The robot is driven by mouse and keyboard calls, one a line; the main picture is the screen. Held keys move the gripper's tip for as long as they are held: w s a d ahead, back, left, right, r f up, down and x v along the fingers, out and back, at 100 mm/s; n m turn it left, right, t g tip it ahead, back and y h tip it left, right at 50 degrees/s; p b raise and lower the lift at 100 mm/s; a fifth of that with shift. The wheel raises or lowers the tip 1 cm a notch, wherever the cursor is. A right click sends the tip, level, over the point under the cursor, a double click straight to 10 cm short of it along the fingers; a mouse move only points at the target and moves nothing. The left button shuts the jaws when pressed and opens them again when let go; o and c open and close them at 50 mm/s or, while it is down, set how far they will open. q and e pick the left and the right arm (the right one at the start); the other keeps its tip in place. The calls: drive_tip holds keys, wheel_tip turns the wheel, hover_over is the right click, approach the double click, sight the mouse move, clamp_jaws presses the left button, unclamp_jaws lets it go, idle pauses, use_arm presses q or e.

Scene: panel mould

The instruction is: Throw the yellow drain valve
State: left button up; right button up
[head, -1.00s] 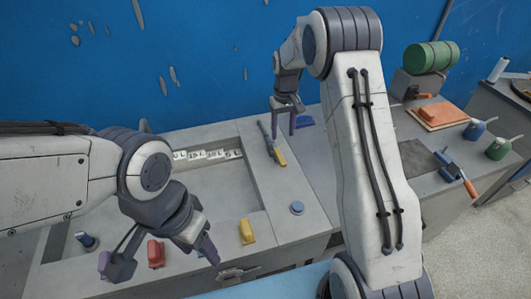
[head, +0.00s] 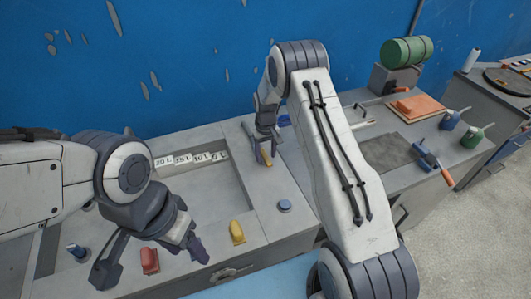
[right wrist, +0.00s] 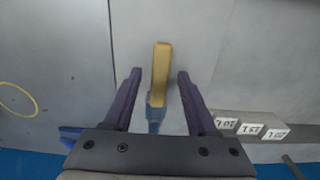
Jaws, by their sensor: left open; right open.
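A yellow-ended lever (head: 266,158) with a blue-grey body stands on the grey bench, right of the recess. In the right wrist view its yellow bar (right wrist: 161,72) lies between my right gripper's purple fingers, with a gap on both sides. My right gripper (head: 267,147) is open over the lever; it also shows in the right wrist view (right wrist: 160,80). A second yellow handle (head: 237,232) sits near the bench's front edge. I cannot tell from labels which is the drain valve. My left gripper (head: 150,261) is open above the front left, around or over a red handle.
The red handle (head: 150,260) and a blue knob (head: 76,251) are at the front left. A blue round button (head: 285,205) is right of the recess. White numbered tiles (head: 190,160) line the recess's back. A green cylinder (head: 407,50) and blue and green cans stand right.

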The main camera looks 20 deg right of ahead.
clamp_jaws()
idle(1.4)
